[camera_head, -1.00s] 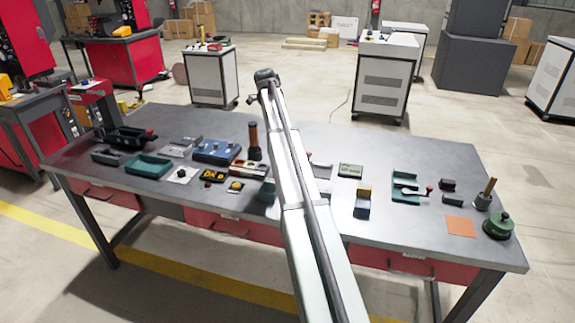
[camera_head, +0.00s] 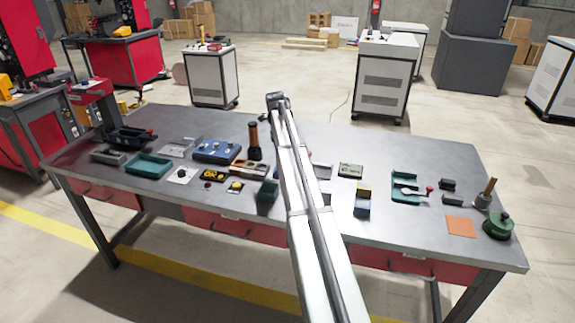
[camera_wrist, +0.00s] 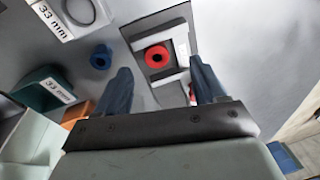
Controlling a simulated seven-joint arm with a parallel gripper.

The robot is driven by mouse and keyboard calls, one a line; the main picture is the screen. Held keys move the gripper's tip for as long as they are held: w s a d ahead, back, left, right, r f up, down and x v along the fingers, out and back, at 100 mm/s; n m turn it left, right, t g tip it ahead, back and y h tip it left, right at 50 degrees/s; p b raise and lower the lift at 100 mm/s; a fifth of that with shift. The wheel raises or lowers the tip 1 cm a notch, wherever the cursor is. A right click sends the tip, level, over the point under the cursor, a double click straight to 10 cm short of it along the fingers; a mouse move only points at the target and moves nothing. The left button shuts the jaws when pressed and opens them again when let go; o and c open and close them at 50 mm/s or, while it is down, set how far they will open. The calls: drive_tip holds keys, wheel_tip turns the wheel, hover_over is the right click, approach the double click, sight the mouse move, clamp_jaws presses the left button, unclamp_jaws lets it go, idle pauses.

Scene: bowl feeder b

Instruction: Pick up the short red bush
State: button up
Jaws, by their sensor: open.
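A red bush (camera_wrist: 157,57), a round ring with a dark hole, sits in a grey holder (camera_wrist: 183,50) in the wrist view. A second small red piece (camera_wrist: 192,91) shows nearer, beside the right finger and partly hidden; I cannot tell whether it is a bush or which red piece is shorter. My gripper (camera_wrist: 162,82) is open, with its two blue-grey fingers wide apart and nothing seen between the tips. The red bush lies beyond the fingertips in the picture, apart from them. In the head view my arm covers the middle of the bench, and the bushes cannot be made out.
A blue bush (camera_wrist: 100,57) stands left of the holder. A white block marked 33 mm (camera_wrist: 55,22) and a green tray (camera_wrist: 38,88) lie further left. In the head view, many fixtures cover the bench (camera_head: 330,222), including a dark upright cylinder (camera_head: 254,142) close left of my arm.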

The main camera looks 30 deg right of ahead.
drive_tip(key=shift+s+d+f, duration=0.15)
drive_tip(key=shift+s+f, duration=0.05)
drive_tip(key=shift+f, duration=1.15)
drive_tip(key=shift+s+d+f, duration=0.15)
drive_tip(key=shift+f, duration=1.2)
drive_tip(key=shift+c, duration=0.4)
drive_tip(key=c, duration=1.2)
drive_tip(key=shift+r, duration=0.35)
clamp_jaws()
wheel_tip(320, 180, up, 8)
drive_tip(key=r, duration=0.1)
drive_tip(key=w+a+n, duration=0.3)
drive_tip(key=w+a, duration=0.1)
drive_tip(key=a, duration=0.4)
drive_tip(key=w+a+f+n+y, duration=0.1)
drive_tip(key=w+a+n, duration=0.2)
drive_tip(key=a, duration=0.6)
drive_tip(key=shift+w+a+f, duration=0.15)
drive_tip(key=shift+w+f, duration=0.1)
drive_tip(key=shift+w, duration=0.9)
drive_tip(key=shift+g, duration=0.3)
